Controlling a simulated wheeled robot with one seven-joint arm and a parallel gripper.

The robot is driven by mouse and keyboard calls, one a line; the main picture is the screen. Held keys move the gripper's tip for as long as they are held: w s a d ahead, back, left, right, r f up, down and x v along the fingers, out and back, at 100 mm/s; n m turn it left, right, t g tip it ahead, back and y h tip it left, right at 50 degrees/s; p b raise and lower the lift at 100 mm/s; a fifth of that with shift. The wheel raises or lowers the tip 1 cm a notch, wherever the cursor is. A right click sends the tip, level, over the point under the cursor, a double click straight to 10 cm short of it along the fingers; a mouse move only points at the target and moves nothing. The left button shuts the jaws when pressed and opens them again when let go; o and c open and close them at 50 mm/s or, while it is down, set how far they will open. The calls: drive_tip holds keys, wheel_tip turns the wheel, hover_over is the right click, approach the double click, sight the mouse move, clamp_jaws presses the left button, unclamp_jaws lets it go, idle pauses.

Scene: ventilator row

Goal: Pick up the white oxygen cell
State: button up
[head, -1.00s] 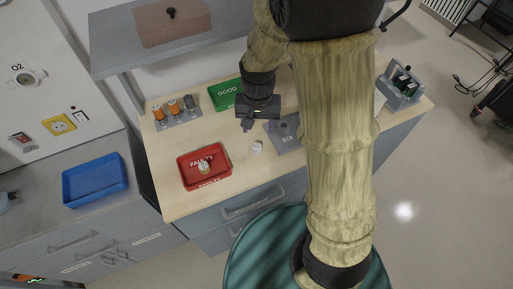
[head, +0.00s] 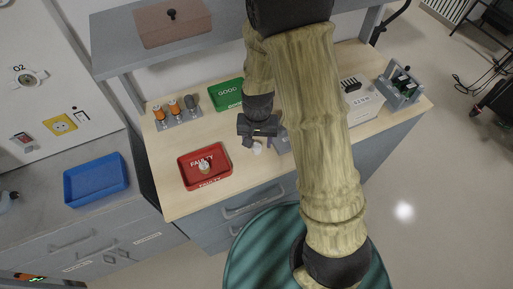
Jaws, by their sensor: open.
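A small white cell (head: 257,149) stands on the wooden bench top (head: 238,190), to the right of the red tray. My gripper (head: 249,143) is open, pointing down, just above and slightly left of the white cell in the picture. It partly covers the cell's upper edge. I cannot tell whether the fingers touch it. Another small pale, tan-ringed cell (head: 204,167) sits in the red tray marked FAULTY (head: 221,178).
A grey plate (head: 280,145) lies right of my gripper, partly hidden. A white box (head: 352,100) and a grey rack (head: 403,91) stand right. A blue tray (head: 96,181) lies left.

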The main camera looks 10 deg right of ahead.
sight(256, 146)
drive_tip(key=shift+w+a+f+p, duration=0.15)
drive_tip(key=shift+f+p, duration=0.1)
drive_tip(key=shift+f, duration=0.9)
drive_tip(key=shift+w+d+f+p, duration=0.1)
drive_tip(key=shift+f+p, duration=0.1)
drive_tip(key=shift+f, duration=0.9)
drive_tip(key=c, duration=1.1)
